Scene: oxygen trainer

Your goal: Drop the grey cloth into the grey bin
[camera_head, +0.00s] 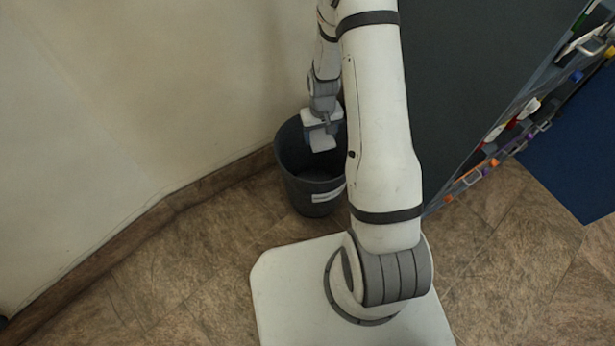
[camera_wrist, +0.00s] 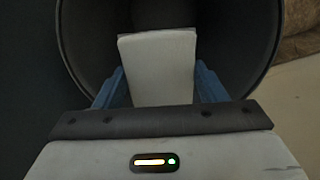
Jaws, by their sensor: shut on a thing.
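The grey cloth (camera_wrist: 158,70) shows as a pale, flat, folded piece between the blue fingers of my gripper (camera_wrist: 158,88) in the wrist view. My gripper is shut on it. In the head view my gripper (camera_head: 322,131) is over the mouth of the dark grey bin (camera_head: 318,196), and the cloth (camera_head: 322,143) hangs below it as a small light patch. In the wrist view the bin's round wall (camera_wrist: 85,40) surrounds the cloth. The bin stands upright on the floor with a white label on its side. My arm hides its right part.
A pale wall (camera_head: 150,90) with a brown skirting board (camera_head: 170,205) runs behind and left of the bin. A dark grey panel (camera_head: 470,60) with several coloured items along its edge stands at the right. Brown tiled floor (camera_head: 180,270) is clear at the left front.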

